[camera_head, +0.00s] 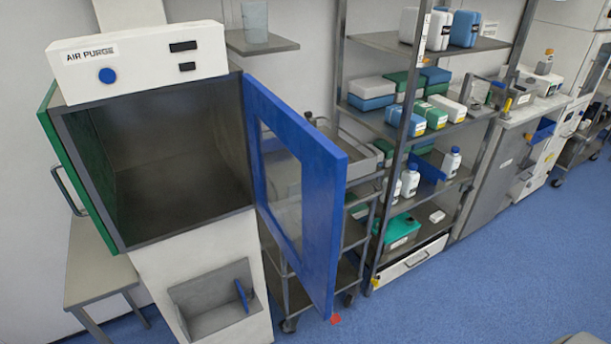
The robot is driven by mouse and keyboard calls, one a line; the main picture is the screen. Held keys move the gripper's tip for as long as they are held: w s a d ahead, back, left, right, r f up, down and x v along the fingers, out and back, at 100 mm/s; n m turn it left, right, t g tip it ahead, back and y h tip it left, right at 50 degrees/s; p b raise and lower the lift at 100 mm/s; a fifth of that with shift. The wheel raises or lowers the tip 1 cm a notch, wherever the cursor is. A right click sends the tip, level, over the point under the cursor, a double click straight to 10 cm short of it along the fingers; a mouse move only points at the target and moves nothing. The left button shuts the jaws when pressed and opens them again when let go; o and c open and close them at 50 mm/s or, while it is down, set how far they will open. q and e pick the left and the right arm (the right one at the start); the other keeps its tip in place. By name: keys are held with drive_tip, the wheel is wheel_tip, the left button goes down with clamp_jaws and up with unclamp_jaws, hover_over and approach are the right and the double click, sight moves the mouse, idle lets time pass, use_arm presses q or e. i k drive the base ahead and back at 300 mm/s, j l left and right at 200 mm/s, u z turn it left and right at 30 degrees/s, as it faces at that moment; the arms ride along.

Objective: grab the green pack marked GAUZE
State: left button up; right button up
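No label reading GAUZE is legible in the head view. Several green packs are on the open shelf rack right of centre. One green pack (431,115) with a small pale label lies on the middle shelf beside a blue pack (405,120). More green shows among the stacked packs behind it, partly hidden. The labels are too small to read, so I cannot tell which is the gauze. Neither of my grippers is in view.
A cabinet marked AIR PURGE (139,57) stands at left, its chamber empty. White bottles (411,180) stand on the rack. A grey counter (525,110) is further right.

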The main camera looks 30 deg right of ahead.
sight(437, 118)
drive_tip(key=l+u, duration=0.3)
drive_tip(key=l, duration=0.65)
drive_tip(key=l+u, duration=0.3)
drive_tip(key=l, duration=0.7)
drive_tip(key=z, duration=1.75)
